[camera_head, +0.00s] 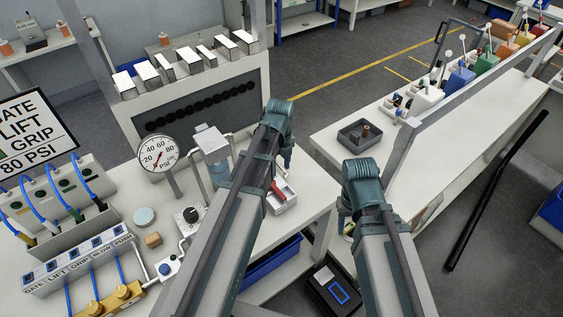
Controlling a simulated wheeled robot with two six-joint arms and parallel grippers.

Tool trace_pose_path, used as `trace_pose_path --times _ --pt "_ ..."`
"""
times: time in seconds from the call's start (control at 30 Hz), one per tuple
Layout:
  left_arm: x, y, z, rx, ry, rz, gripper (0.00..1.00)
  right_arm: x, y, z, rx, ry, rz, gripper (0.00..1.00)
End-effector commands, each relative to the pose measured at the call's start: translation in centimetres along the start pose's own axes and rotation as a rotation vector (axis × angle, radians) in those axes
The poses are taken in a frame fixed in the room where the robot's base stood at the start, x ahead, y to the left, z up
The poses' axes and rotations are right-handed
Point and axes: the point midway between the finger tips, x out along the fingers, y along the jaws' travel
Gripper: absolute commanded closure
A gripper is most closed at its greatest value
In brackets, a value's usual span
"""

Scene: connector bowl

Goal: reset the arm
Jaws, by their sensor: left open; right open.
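My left arm reaches forward over the left workbench. My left gripper (287,158) hangs down from its end, open, with nothing seen in it, above and behind a small white tray (284,203).
The left bench (210,277) carries a pressure gauge (159,154), a labelled valve box (80,262) and blue hoses. A red-handled thing (276,188) lies in the white tray. A gap separates the benches, with a dark box (333,290) below.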

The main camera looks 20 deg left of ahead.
Motion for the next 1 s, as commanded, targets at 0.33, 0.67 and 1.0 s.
trace_pose_path --times 0.33,0.67,1.0 --pt "0.6 0.1 -1.0 -0.069 -0.001 0.004 0.47 0.6 -0.1 0.0 -0.001 0.0 0.0 0.5" --pt "4.3 0.9 -8.6 -0.713 -0.032 0.029 0.47 4.3 -0.4 -0.2 -0.004 0.0 0.001 0.5" --pt "7.8 2.8 -15.8 -1.449 -0.09 0.023 0.47 7.9 -0.7 -0.5 -0.009 0.0 0.002 0.5"
